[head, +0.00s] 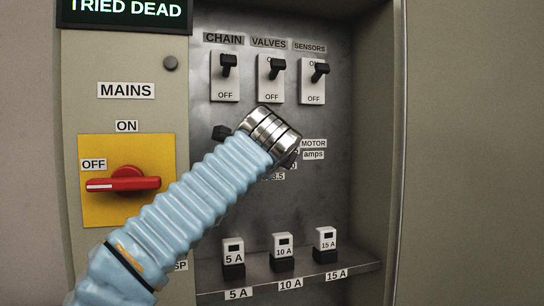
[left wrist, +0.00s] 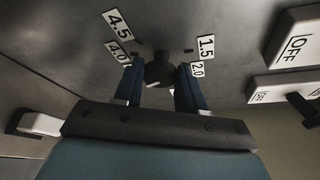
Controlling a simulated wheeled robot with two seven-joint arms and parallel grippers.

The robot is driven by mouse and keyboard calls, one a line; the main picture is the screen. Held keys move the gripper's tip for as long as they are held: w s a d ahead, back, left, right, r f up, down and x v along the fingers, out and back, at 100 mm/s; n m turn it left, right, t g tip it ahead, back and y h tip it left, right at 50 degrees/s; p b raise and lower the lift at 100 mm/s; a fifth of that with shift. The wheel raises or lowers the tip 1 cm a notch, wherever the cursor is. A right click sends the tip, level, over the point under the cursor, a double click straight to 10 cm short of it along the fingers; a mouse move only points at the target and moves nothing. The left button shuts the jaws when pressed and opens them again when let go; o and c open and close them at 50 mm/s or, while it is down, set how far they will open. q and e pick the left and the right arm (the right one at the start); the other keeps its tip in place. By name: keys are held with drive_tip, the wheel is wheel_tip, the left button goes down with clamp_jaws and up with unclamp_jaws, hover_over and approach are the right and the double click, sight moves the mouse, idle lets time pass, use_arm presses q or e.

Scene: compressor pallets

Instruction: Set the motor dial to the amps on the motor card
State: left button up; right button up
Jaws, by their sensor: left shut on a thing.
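The motor dial (left wrist: 158,68) is a dark knob on the grey panel, seen in the left wrist view between my left gripper's two blue fingers (left wrist: 160,80). The gripper is shut on it. Scale labels 4.5 (left wrist: 118,22), 4.0, 1.5 and 2.0 show around the dial; its pointer setting cannot be read. A "MOTOR amps" label (head: 314,148) shows beside the wrist, with a partly hidden "3.5" label below. No motor card is recognisable. My right gripper is out of view.
Chain (head: 225,88), valves (head: 270,90) and sensors (head: 312,90) switches sit above the dial. Fuses marked 5 A (head: 233,257), 10 A (head: 282,252) and 15 A (head: 325,240) stand on a ledge below. The red mains handle (head: 125,184) points towards OFF. A "TRIED DEAD" display (head: 125,10) is lit.

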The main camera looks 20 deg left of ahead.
use_arm(q)
drive_tip(key=shift+f, duration=0.1)
idle(0.4)
drive_tip(key=o, duration=1)
drive_tip(key=shift+o, duration=0.2)
drive_tip(key=b+v, duration=0.1)
drive_tip(key=v, duration=1.2)
drive_tip(key=shift+s+d+b, duration=0.15)
drive_tip(key=shift+s+b, duration=0.15)
drive_tip(key=shift+s, duration=0.05)
